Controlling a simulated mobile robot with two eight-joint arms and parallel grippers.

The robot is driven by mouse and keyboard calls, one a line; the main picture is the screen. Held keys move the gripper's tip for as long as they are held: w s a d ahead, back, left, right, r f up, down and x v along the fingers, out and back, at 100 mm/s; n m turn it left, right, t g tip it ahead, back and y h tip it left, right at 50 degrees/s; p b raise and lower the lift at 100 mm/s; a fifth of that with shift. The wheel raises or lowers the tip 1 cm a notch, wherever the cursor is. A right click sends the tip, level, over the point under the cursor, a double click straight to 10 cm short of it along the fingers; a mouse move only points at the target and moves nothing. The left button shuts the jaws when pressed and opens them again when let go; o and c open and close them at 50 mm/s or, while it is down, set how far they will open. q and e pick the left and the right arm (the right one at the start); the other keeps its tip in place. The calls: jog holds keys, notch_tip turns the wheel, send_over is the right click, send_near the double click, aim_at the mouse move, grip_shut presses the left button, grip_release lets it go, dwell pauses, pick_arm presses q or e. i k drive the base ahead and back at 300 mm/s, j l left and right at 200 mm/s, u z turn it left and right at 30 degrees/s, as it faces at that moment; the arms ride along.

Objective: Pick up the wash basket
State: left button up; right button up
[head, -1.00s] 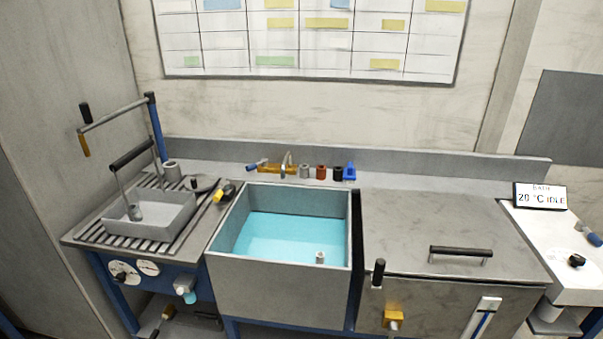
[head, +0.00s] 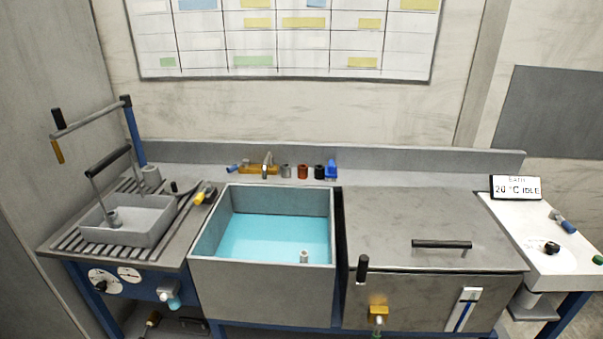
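The wash basket (head: 128,222) is a grey open-topped tray with a tall handle that ends in a black grip (head: 108,160). It sits upright on the slatted drainboard (head: 70,245) at the left of the bench. A small grey cylindrical part (head: 114,218) is in it. Neither of my grippers is in view.
A sink of blue water (head: 275,238) is right of the drainboard. A lidded unit (head: 400,225) with a black handle follows. A hinged lever arm (head: 90,118) on a blue post stands behind the basket. A yellow-and-black tool (head: 204,195) lies between basket and sink.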

aim_at(144, 217)
jog(key=u, duration=1.35)
